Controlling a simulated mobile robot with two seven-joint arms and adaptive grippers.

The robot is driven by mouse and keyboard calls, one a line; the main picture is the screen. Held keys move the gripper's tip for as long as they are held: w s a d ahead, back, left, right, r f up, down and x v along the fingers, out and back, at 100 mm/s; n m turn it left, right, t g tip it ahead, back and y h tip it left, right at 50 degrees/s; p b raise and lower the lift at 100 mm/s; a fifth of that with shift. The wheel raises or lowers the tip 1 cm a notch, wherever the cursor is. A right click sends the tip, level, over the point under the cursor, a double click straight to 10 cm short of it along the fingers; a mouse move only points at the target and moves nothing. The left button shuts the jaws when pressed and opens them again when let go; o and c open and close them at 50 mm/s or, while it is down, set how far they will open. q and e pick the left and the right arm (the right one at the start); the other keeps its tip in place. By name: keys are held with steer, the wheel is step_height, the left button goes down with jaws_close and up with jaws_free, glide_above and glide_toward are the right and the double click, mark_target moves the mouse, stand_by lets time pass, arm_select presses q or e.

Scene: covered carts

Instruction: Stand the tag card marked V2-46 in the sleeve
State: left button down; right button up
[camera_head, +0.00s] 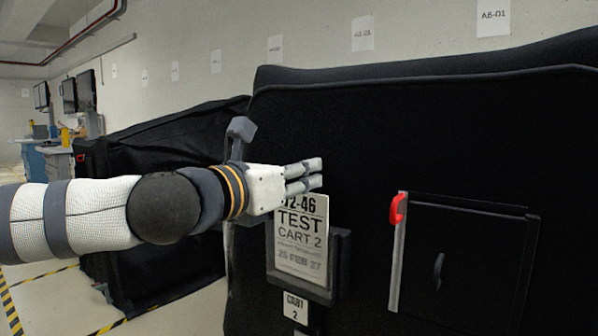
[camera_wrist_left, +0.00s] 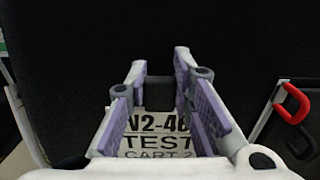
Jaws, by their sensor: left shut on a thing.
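The tag card (camera_head: 300,240) is white, roughly upright, and reads "TEST CART 2", with V2-46 along its top, partly covered by my fingers in the head view. My left gripper (camera_head: 304,177) is shut on the card's upper part; the card also shows between the fingers in the left wrist view (camera_wrist_left: 150,142). The dark grey sleeve (camera_head: 341,265) is on the front of the black covered cart, behind and around the card's lower right. A grey lip shows just below the card's bottom edge. I cannot tell whether that edge is inside the sleeve or in front of it. My right gripper is out of view.
A small "CART 2" label (camera_head: 295,308) hangs under the sleeve. To the right are a black panel (camera_head: 465,262) and a red handle (camera_head: 398,208) on a grey strip. Another black covered cart (camera_head: 150,150) stands to the left.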

arm_select(q)
steer(key=shift+f, duration=0.25)
steer(key=c, duration=1.3)
jaws_free()
steer(key=v, duration=1.2)
